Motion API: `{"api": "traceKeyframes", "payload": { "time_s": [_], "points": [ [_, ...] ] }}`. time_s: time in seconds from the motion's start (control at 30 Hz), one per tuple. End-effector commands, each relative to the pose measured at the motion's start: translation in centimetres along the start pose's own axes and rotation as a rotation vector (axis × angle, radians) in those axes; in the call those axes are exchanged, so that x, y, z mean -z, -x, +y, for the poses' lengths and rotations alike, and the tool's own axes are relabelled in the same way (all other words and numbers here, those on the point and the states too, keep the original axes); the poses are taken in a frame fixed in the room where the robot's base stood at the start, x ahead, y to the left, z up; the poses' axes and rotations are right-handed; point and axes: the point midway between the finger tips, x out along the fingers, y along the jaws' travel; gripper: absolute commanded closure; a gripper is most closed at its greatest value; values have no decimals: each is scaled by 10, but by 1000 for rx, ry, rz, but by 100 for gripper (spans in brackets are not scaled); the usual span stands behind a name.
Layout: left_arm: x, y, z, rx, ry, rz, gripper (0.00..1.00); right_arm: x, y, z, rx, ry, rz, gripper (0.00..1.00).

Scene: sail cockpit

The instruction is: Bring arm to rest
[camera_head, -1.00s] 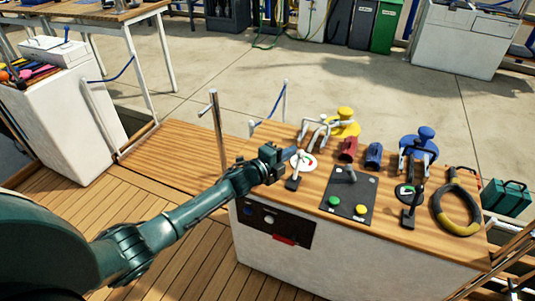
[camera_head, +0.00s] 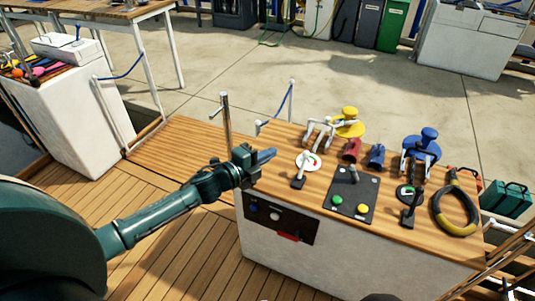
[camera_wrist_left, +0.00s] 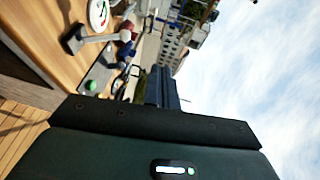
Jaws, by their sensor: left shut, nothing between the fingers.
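My left gripper (camera_head: 264,157) is shut and empty. In the head view it is in front of the left edge of the wooden-topped console (camera_head: 290,137), left of the white round dial (camera_head: 307,160) and its black-based lever (camera_head: 298,182). My dark green left arm comes in from the left. In the left wrist view the shut fingers (camera_wrist_left: 165,88) point away over the quay, with the dial (camera_wrist_left: 98,14) and lever (camera_wrist_left: 75,40) at upper left. My right gripper is not seen.
A metal post (camera_head: 226,122) rises just behind my left gripper. The wooden deck (camera_head: 180,250) in front is clear.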

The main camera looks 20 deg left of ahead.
Motion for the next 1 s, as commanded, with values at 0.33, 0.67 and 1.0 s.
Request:
{"api": "traceKeyframes", "payload": {
  "time_s": [0.33, 0.67, 1.0],
  "points": [
    [11, 5, 4, -11, 63, -5, 100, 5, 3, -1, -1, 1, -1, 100],
    [124, 102, 34, -160, 934, -198, 100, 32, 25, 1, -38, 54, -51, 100],
    [183, 198, 36, -267, 1544, -468, 100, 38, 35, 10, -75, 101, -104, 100]
  ]
}}
